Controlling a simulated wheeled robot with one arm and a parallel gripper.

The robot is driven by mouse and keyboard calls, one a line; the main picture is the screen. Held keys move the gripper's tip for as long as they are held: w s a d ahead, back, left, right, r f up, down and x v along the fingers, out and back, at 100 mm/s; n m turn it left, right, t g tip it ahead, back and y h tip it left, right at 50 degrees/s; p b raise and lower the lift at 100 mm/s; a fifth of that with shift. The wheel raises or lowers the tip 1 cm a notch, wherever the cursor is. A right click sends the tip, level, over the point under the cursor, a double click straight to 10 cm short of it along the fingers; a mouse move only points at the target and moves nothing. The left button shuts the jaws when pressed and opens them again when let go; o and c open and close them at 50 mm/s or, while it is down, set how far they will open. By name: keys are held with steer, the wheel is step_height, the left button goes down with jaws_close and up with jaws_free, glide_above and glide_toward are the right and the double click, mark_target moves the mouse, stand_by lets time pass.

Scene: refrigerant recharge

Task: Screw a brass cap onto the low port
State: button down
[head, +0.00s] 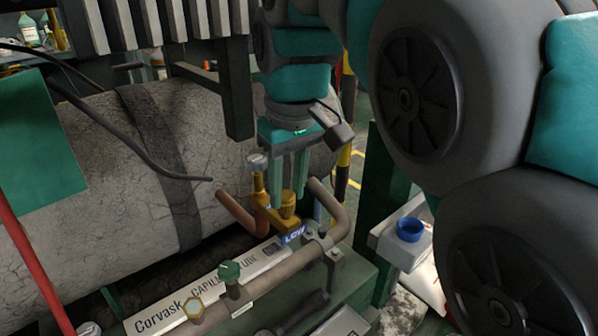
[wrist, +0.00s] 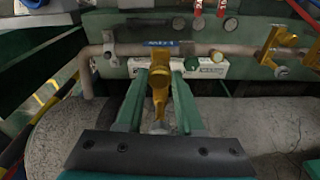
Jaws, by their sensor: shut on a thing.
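The low port is a brass fitting (head: 275,217) on the pipework, beside a blue "LOW" label (head: 294,235); the label also shows in the wrist view (wrist: 160,43). A brass cap (head: 288,198) sits upright at the top of the port. In the wrist view the round cap (wrist: 160,76) is between my fingertips. My gripper (head: 289,197) points down with its teal fingers shut on the cap; it also shows in the wrist view (wrist: 160,77). I cannot tell how far the cap is threaded on. A brass valve stem with a grey knob (head: 257,162) stands close to the left of my fingers.
A long pipe (head: 270,268) runs in front of the port, with a green cap (head: 229,271) and a brass hex fitting (head: 193,307). A large grey cracked tank (head: 90,200) lies behind.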

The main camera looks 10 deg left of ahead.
steer(key=shift+s+m+p, duration=0.1)
steer(key=shift+m+p, duration=0.35)
steer(key=shift+m, duration=0.85)
steer(key=shift+a, duration=0.1)
steer(key=m+p, duration=0.1)
steer(key=m, duration=0.1)
steer(key=shift+m+h+p, duration=0.3)
steer(key=shift+m, duration=0.5)
steer(key=shift+f, duration=0.1)
